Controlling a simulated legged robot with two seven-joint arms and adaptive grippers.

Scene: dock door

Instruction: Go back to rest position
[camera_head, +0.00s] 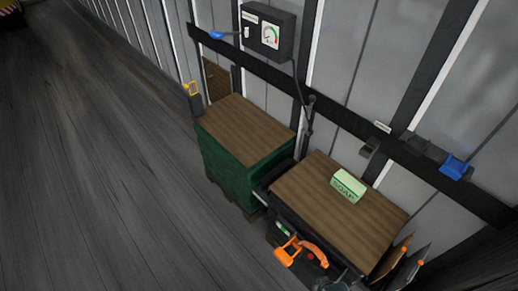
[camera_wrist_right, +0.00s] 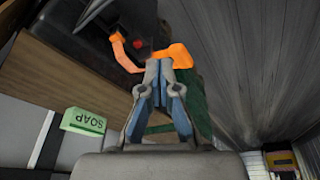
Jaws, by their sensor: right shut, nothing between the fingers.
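My right gripper (camera_wrist_right: 165,68) is shut and empty in the right wrist view. Its fingertips are close to an orange handle (camera_wrist_right: 178,56), which lies just behind them; I cannot tell whether they touch. In the head view a grey part of my right gripper (camera_head: 330,284) shows at the bottom edge, beside the orange handle (camera_head: 286,251) on the front of a dark unit. My left gripper is not in view.
A green soap block (camera_head: 348,186) lies on a wooden-topped dark cabinet (camera_head: 310,190). A green cabinet (camera_head: 228,165) with a wooden top stands to its left. A gauge box (camera_head: 267,32) and a blue item (camera_head: 456,167) are on the wall. The floor at left is clear.

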